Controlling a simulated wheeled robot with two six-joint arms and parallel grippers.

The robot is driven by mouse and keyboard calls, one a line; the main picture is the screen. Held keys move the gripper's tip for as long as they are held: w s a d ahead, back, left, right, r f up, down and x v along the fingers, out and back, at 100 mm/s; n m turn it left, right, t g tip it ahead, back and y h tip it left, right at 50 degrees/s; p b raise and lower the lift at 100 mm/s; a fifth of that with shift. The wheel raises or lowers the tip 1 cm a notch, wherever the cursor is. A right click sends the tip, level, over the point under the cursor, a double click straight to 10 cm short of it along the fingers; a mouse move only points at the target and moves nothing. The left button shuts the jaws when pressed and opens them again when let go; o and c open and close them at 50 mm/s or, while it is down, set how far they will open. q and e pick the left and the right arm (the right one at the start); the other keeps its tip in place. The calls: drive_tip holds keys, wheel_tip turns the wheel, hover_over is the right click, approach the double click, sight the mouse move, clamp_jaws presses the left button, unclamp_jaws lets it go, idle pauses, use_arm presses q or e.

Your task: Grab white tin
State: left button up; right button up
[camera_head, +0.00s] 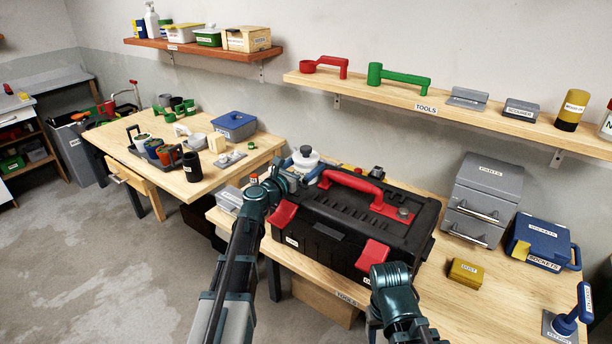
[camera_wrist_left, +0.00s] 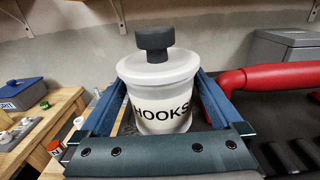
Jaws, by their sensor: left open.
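The white tin (camera_head: 304,157), labelled HOOKS with a dark knob on its lid, stands behind the left end of the black toolbox. It shows large in the left wrist view (camera_wrist_left: 160,92). My left gripper (camera_head: 297,165) is open, with its blue fingers on either side of the tin. In the wrist view the fingers (camera_wrist_left: 162,105) flank the tin's body; whether they touch it I cannot tell. My right arm shows at the bottom of the head view, over the toolbox's front edge, but its fingertips are not visible.
The black toolbox (camera_head: 335,212) with a red handle (camera_head: 352,181) fills the bench beside the tin. A grey drawer unit (camera_head: 488,195), a blue sockets box (camera_head: 540,240) and a yellow box (camera_head: 465,271) stand to the right. A tools shelf (camera_head: 455,109) hangs above.

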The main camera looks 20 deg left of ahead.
sight(312, 154)
use_arm(q)
drive_tip(key=x, duration=0.3)
drive_tip(key=shift+w+f, duration=0.1)
drive_tip(key=c, duration=1.1)
drive_tip(key=shift+c, duration=0.2)
wheel_tip(312, 154, up, 3)
drive_tip(key=p, duration=0.2)
drive_tip(key=shift+f+p, duration=0.2)
drive_tip(key=shift+p, duration=0.1)
drive_tip(key=shift+s+d+r+p, duration=0.1)
drive_tip(key=shift+s+r+p, duration=0.3)
drive_tip(key=shift+r+p, duration=0.35)
drive_tip(key=s, duration=0.5)
drive_tip(key=s+d, duration=0.1)
drive_tip(key=s, duration=0.4)
drive_tip(key=s+d+r+p, duration=0.1)
drive_tip(key=s, duration=0.4)
drive_tip(key=shift+s+d, duration=0.1)
drive_tip(key=shift+d, duration=0.1)
